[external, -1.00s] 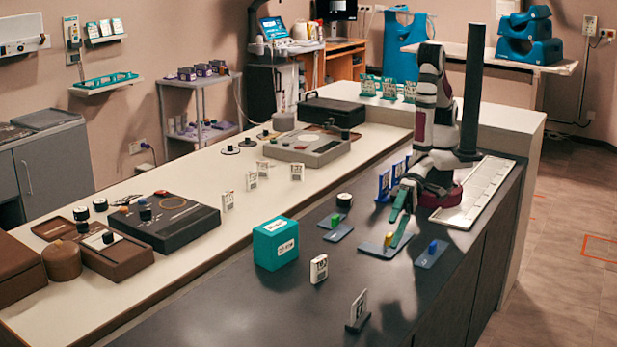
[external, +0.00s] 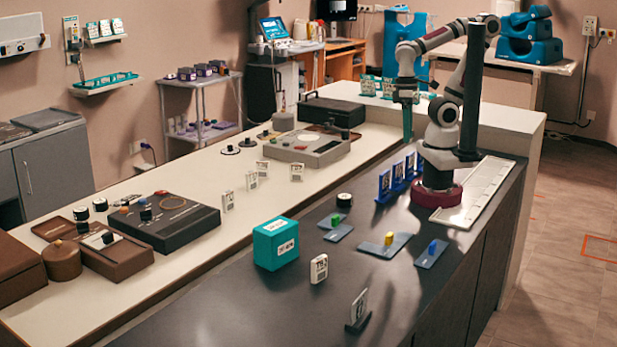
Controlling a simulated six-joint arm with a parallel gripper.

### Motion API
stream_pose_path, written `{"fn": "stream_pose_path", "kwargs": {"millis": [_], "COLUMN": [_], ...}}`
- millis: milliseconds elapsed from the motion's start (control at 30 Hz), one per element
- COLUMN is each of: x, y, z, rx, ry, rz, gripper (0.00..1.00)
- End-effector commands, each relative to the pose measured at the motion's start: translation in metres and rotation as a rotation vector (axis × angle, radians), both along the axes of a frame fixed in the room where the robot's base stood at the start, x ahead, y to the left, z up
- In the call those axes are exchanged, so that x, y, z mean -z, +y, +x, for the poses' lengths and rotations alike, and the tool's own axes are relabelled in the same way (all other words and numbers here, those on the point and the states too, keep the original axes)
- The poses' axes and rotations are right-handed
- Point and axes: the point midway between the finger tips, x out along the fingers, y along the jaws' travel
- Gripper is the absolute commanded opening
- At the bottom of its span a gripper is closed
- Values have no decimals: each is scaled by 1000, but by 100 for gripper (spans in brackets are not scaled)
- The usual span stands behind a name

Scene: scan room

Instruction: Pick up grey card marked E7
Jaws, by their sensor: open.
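Several small pale cards stand upright, and their marks are too small to read surely, so I cannot tell which is E7. One card (external: 319,268) stands on the dark counter, right of the teal box. A greyer card (external: 359,307) stands in a dark holder at the counter's front. Other pale cards (external: 228,201), (external: 252,180), (external: 297,171) stand on the white counter. My gripper (external: 407,136) points down with teal fingers, raised above the far part of the counters, apart from all these cards. Nothing shows between its fingers.
A teal box (external: 275,244) stands on the dark counter. The dark counter's front is mostly bare.

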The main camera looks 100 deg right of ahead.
Motion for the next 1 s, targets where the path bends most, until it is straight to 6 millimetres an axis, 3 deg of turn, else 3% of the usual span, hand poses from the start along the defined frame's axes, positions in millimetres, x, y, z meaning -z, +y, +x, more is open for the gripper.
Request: {"fn": "stream_pose_path", "kwargs": {"millis": [133, 433, 733, 767, 867, 967, 1000], "x": [-1, -1, 0, 1, 12, 34, 43], "y": [0, 1, 2, 3, 22, 80, 112], "z": [-2, -2, 2, 8, 61, 142, 171], "rx": [-2, -2, -12, -30, -169, -365, -435], "ry": [7, 6, -1, -15, -134, -357, -459], "rz": [4, 4, 4, 1, -11, -9, -3], "gripper": [98, 44, 42, 42, 42, 42, 42]}}
